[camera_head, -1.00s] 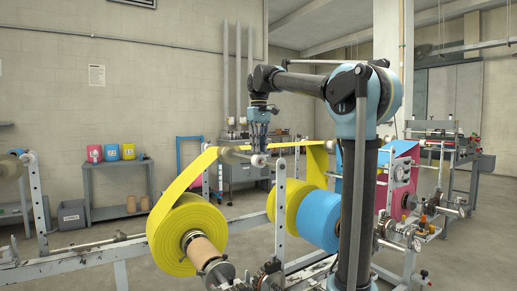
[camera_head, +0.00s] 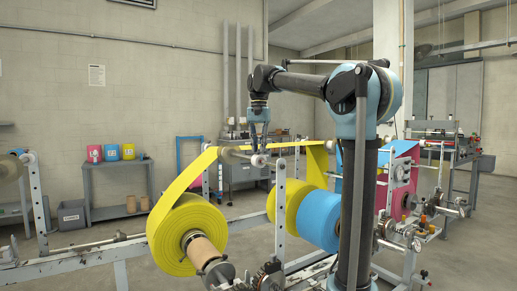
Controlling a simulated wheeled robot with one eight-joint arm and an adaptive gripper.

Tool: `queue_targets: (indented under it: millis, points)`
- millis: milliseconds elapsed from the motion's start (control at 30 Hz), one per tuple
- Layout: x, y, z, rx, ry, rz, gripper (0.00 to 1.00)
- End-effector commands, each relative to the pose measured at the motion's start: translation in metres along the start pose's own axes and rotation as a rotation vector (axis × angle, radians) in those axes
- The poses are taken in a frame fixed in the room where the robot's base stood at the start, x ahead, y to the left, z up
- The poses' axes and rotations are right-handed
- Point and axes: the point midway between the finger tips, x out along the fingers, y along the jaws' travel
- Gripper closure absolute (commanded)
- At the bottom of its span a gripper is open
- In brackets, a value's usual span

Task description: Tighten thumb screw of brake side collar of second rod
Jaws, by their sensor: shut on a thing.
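My gripper (camera_head: 259,150) points straight down at the near end of an upper rod, where a small pale round collar or end piece (camera_head: 259,161) shows. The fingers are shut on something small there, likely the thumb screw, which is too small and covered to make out. The rod carries a pale roller (camera_head: 234,153) with yellow web (camera_head: 192,174) running over it and down to the large yellow roll. Which collar is on the brake side cannot be told from this view alone.
A large yellow roll (camera_head: 172,228) on a brown core stands below left. A yellow roll (camera_head: 279,211) and a blue roll (camera_head: 319,217) sit below right. A perforated metal upright (camera_head: 280,199) stands close by the gripper. A work table (camera_head: 118,170) is at the back left.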

Motion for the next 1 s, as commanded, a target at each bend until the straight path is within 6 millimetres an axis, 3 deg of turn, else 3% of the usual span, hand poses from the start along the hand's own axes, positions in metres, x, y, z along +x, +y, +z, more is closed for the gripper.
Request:
queue_targets:
  millis: [433, 1000]
  points:
    - [-0.0002, 0.0011, -0.0015, 0.253, 0.003, 0.002, 1.00]
    - [-0.0002, 0.0010, -0.0013, 0.299, 0.003, 0.002, 1.00]
